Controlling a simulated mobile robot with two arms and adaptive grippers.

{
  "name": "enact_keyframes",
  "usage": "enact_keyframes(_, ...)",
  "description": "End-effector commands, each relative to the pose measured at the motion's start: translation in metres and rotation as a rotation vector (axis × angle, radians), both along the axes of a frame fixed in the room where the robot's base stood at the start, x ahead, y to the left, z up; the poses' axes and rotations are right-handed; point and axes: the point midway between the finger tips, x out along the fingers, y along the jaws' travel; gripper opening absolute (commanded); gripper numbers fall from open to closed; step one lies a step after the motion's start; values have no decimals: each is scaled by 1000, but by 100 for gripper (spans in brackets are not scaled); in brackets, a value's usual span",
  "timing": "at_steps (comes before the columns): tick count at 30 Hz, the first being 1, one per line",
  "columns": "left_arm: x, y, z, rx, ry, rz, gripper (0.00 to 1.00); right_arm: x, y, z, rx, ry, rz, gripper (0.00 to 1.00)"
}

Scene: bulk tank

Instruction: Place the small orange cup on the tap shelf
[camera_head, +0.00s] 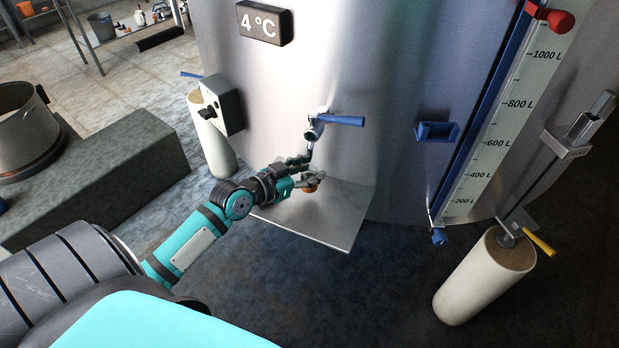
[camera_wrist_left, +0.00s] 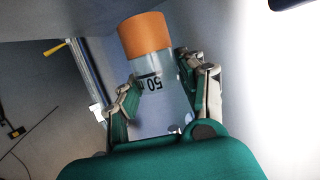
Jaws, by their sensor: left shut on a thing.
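My left gripper (camera_head: 307,172) is at the tank front, below the tap (camera_head: 314,130) and over the metal tap shelf (camera_head: 335,215). It is shut on the small orange cup (camera_head: 311,188), mostly hidden by the fingers in the head view. In the left wrist view the cup (camera_wrist_left: 145,35) shows an orange end and a pale, see-through body marked "50 m", between the two green-and-grey fingers of the gripper (camera_wrist_left: 162,90). I cannot tell whether the cup touches the shelf. My right gripper is not in view.
The tap's blue handle (camera_head: 341,121) sticks out to the right above my gripper. A grey box (camera_head: 223,105) is on the tank wall at left, and a blue holder (camera_head: 437,131) at right. The shelf's front right part is bare.

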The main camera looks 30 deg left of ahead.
Motion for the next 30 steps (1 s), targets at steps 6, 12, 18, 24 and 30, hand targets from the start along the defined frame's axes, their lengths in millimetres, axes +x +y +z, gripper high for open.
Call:
enact_keyframes(6, 3, 0, -22, -2, 6, 1, 20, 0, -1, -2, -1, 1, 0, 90)
enact_keyframes(12, 3, 0, -36, -1, 0, 0, 20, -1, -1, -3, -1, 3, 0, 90)
enact_keyframes(18, 3, 0, -36, 0, 0, 0, 20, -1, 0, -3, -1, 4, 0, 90)
enact_keyframes(24, 3, 0, -38, 0, 1, 0, 51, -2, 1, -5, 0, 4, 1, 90)
enact_keyframes(30, 3, 0, -38, 0, 0, 0, 63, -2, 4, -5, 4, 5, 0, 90)
